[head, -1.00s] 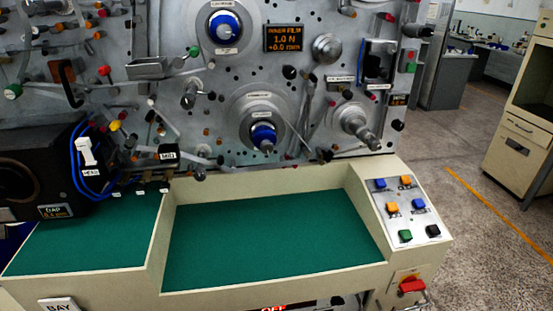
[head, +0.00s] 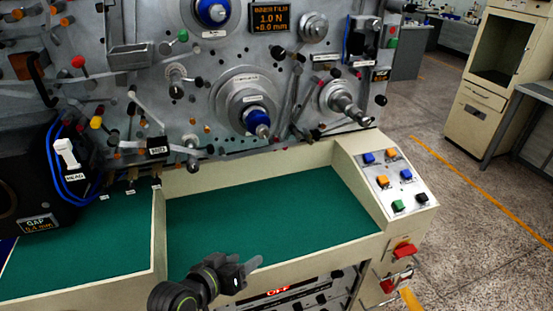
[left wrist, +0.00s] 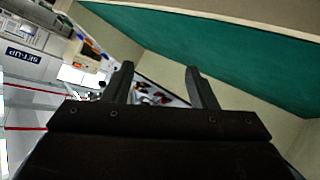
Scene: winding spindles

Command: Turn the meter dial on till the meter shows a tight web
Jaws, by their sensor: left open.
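An orange-lettered display (head: 269,18) on the machine face reads 1.0 N and +0.0 mm. A round grey knob (head: 313,27) sits just right of it; I cannot tell whether this is the meter dial. Below the green shelf, a front panel (head: 310,295) carries a red OFF readout (head: 277,292) and small dark knobs, partly cut off by the frame. My left gripper (head: 256,264) is in front of the green shelf's lower edge, apart from the knobs. In the left wrist view its two fingers (left wrist: 161,82) are spread with nothing between them. My right gripper is out of view.
The green shelf (head: 270,205) is bare, with cream walls. A panel of coloured buttons (head: 390,182) slopes at its right, with a red switch (head: 404,250) below. A spindle with a blue hub (head: 256,118) sticks out above the shelf. Open floor (head: 480,230) lies to the right.

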